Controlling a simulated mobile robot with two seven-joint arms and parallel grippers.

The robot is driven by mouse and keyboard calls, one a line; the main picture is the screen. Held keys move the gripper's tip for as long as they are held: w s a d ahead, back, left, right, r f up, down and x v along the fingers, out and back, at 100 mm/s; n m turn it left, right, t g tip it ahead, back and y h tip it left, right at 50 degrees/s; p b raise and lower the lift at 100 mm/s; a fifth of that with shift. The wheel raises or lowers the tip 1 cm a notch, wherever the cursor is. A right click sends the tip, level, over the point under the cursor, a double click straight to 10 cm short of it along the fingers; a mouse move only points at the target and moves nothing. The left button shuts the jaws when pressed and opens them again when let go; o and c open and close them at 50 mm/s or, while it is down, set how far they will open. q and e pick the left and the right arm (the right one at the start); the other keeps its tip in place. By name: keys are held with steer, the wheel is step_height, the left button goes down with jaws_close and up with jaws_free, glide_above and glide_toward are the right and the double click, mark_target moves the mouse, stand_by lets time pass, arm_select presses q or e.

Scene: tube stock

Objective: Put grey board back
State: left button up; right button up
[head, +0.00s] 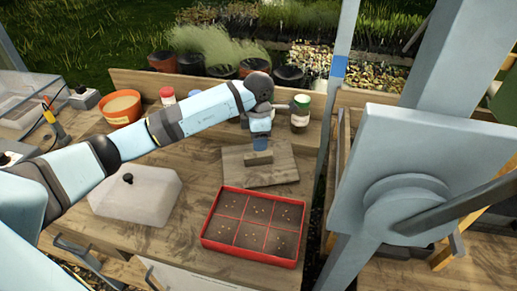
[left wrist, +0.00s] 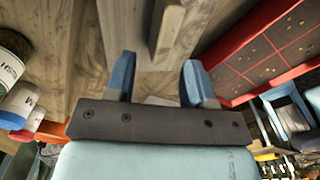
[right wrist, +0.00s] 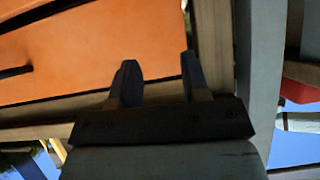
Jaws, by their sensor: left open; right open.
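The grey-brown wooden board (head: 283,168) lies flat on the workbench behind the red tray, with a small block handle (head: 258,158) on top. In the left wrist view the handle (left wrist: 166,32) shows beyond the fingertips. My left gripper (head: 260,146) is over the board, close to the handle; its blue fingers (left wrist: 160,75) are apart with nothing seen between them. I cannot tell whether they touch the board. My right gripper (right wrist: 160,80) is open and empty, in front of an orange surface, away from the board; the head view does not show its fingers.
The red tray (head: 205,232) holds soil with small seeds in its compartments. A translucent lid (head: 135,197) with a black knob stands left. An orange pot (head: 122,108), a red-capped container (head: 167,97) and a green-capped jar (head: 300,115) stand toward the back. A pale blue post rises at right.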

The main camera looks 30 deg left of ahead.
arm_select(q)
step_height(320, 180, up, 7)
steer(key=shift+r, duration=0.2)
stand_by(0.6)
